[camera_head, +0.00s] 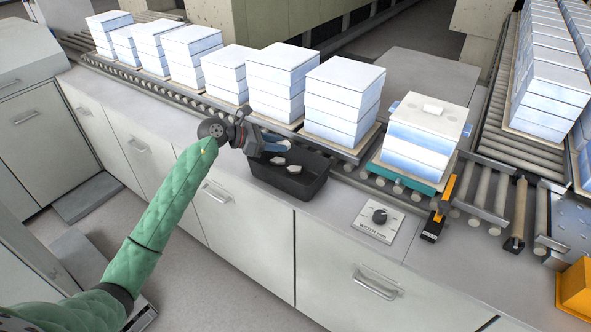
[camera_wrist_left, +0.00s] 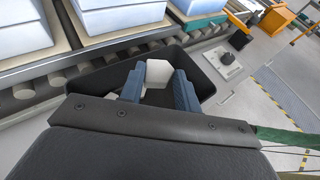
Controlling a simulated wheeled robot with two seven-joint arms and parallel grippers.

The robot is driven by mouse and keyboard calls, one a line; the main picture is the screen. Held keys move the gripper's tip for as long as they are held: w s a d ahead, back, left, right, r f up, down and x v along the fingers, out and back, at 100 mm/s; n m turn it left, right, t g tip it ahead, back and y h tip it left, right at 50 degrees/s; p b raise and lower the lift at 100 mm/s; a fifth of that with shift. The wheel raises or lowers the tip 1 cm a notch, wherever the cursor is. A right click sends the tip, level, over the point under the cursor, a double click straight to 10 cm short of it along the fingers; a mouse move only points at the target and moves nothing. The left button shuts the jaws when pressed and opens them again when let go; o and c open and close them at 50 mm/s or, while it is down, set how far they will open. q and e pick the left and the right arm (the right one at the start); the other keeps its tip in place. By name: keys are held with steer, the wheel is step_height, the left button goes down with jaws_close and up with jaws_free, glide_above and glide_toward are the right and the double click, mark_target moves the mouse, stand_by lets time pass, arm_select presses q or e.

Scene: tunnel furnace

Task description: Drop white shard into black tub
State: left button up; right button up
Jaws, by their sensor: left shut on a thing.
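My left gripper (camera_head: 274,149) is over the black tub (camera_head: 262,178), coming in from the left. In the left wrist view its blue fingers (camera_wrist_left: 158,88) are shut on a white shard (camera_wrist_left: 158,72), with the dark tub (camera_wrist_left: 205,82) around and below it. In the head view two small white pieces (camera_head: 294,169) show at the tub, one close by the fingertips; I cannot tell for sure which is held. Another white shard (camera_head: 433,110) lies on top of the box stack with blue clips at right. My right gripper is not in view.
Stacks of white-blue boxes (camera_head: 342,95) stand on the roller conveyor (camera_head: 345,168) behind the tub. A dial panel (camera_head: 379,219) is on the grey counter to the right. An orange-and-black stop (camera_head: 438,209) stands by the conveyor. The counter between tub and dial is clear.

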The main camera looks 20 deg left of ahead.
arm_select(q)
steer(key=shift+a+f+b, duration=0.1)
steer(key=shift+f+b, duration=0.25)
steer(key=shift+f, duration=2.25)
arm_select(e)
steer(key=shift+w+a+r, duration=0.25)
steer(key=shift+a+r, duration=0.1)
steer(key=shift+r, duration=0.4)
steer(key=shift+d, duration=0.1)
arm_select(q)
steer(key=o, duration=1.1)
steer(key=shift+c, duration=0.2)
steer(key=b+v, duration=0.3)
steer(key=v, duration=0.4)
steer(key=shift+s+a, duration=0.15)
steer(key=shift+a, duration=0.15)
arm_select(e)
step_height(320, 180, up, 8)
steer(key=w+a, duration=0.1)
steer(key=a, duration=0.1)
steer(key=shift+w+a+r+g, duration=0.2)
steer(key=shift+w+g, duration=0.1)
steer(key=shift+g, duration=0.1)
arm_select(q)
steer(key=shift+r, duration=0.15)
